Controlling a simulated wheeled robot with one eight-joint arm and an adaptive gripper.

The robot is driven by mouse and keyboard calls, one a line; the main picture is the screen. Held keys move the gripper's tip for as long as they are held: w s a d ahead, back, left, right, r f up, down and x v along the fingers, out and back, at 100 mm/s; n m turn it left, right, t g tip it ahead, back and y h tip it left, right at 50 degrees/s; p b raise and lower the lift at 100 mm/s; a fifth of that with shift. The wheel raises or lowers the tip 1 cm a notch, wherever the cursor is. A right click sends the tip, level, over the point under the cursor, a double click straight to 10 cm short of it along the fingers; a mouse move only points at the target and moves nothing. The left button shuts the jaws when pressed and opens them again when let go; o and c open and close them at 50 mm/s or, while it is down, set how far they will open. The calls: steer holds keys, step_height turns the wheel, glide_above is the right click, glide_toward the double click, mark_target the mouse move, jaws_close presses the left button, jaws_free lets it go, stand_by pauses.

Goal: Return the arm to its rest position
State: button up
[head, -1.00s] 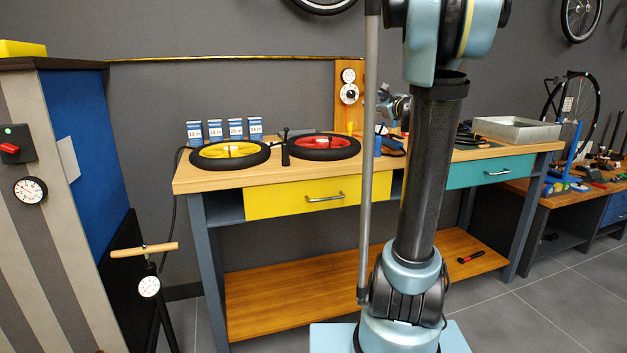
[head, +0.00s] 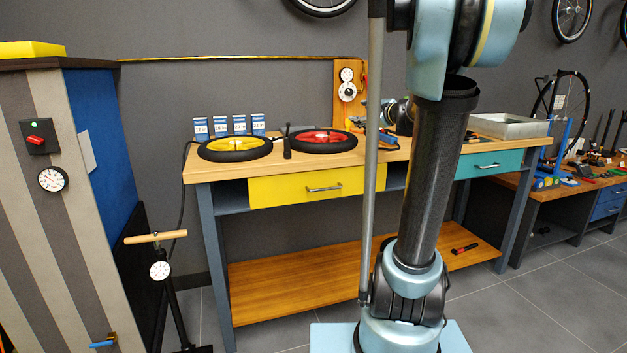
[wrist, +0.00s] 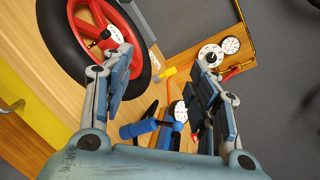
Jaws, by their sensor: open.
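My gripper (wrist: 165,92) is open in the wrist view, its two fingers spread wide with nothing held between them. It is above the workbench (head: 230,174), pointing down at the top. A wheel with a red rim (wrist: 120,50) lies beyond the left finger, and a blue-handled tool with a gauge (wrist: 140,128) shows below the gap between the fingers. In the head view the wrist end (head: 399,113) is partly hidden behind my arm, over the right half of the bench. My arm stands up in front of the bench.
On the bench lie a yellow-rimmed wheel (head: 235,147), the red-rimmed wheel (head: 322,139), several blue boxes (head: 220,126) and a metal tray (head: 508,126). A striped cabinet (head: 50,220) and a floor pump (head: 160,270) stand at left. Floor at right is clear.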

steer(key=s+a+f+n+g+h, duration=0.1)
steer(key=s+a+f+n+g, duration=0.4)
steer(key=s+f, duration=0.4)
steer(key=s+a+f+n+g, duration=0.3)
steer(key=s+f+n, duration=0.5)
steer(key=s, duration=0.4)
steer(key=s+d+f+n+g+h, duration=0.2)
steer(key=s+d+f+n+h, duration=0.1)
steer(key=s+f, duration=0.4)
steer(key=s+d+f+n+g+h, duration=0.2)
steer(key=s+d+f+n, duration=0.4)
steer(key=s, duration=0.6)
step_height(320, 180, down, 2)
steer(key=shift+d+h, duration=0.15)
steer(key=shift+h, duration=0.55)
steer(key=shift+s, duration=0.1)
steer(key=shift+w+f+g, duration=0.2)
steer(key=shift+w+g, duration=0.1)
steer(key=shift+w, duration=0.15)
